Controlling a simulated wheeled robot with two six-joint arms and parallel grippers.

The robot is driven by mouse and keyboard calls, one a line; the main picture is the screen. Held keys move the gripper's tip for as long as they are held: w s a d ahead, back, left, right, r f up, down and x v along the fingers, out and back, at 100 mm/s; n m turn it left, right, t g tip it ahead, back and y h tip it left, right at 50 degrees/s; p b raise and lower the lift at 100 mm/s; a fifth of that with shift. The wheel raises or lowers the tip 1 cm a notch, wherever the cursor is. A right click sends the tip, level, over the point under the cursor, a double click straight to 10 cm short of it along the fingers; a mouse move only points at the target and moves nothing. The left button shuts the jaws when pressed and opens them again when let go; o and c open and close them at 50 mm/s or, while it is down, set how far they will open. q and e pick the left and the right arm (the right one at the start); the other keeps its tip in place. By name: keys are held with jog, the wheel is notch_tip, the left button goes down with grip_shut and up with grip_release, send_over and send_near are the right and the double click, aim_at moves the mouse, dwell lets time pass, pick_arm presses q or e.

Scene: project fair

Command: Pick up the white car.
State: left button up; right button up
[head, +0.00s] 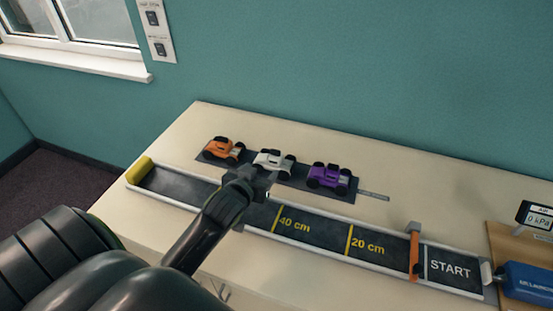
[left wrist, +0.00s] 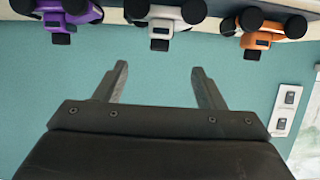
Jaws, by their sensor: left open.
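The white car (head: 273,161) stands on a dark mat (head: 341,194) on the table, between an orange car and a purple car. In the left wrist view the white car (left wrist: 165,20) is at the top centre, upside down in the picture, beyond the fingertips. My left gripper (head: 262,180) is just in front of the white car in the head view and hides its lower front part. In the left wrist view its two fingers (left wrist: 159,78) are spread, with nothing between them. My right gripper is not in view.
The orange car (head: 224,149) is left of the white car and the purple car (head: 328,176) right. In front runs a track (head: 315,241) with distance marks, an orange gate (head: 414,252) and a yellow end block (head: 140,169). A blue device (head: 530,283) stands at the right. A teal wall rises behind.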

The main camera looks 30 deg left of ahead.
aim_at(275, 155)
pick_arm(q)
jog(key=p+x, duration=0.1)
jog(key=x, duration=0.7)
jog(key=shift+w+a+f, duration=0.1)
jog(key=shift+w, duration=0.1)
jog(key=shift+p+x, duration=0.35)
jog(key=shift+x, duration=0.45)
jog(key=x, duration=0.3)
jog(key=shift+p, duration=0.4)
jog(key=shift+w+a+f, duration=0.15)
jog(key=shift+w+f, duration=0.05)
jog(key=shift+w, duration=0.35)
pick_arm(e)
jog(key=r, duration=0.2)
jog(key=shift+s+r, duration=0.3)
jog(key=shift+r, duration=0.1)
pick_arm(q)
jog(key=shift+c, duration=0.3)
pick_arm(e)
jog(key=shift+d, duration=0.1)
pick_arm(q)
jog(key=c, duration=1.1)
jog(key=shift+o, duration=0.2)
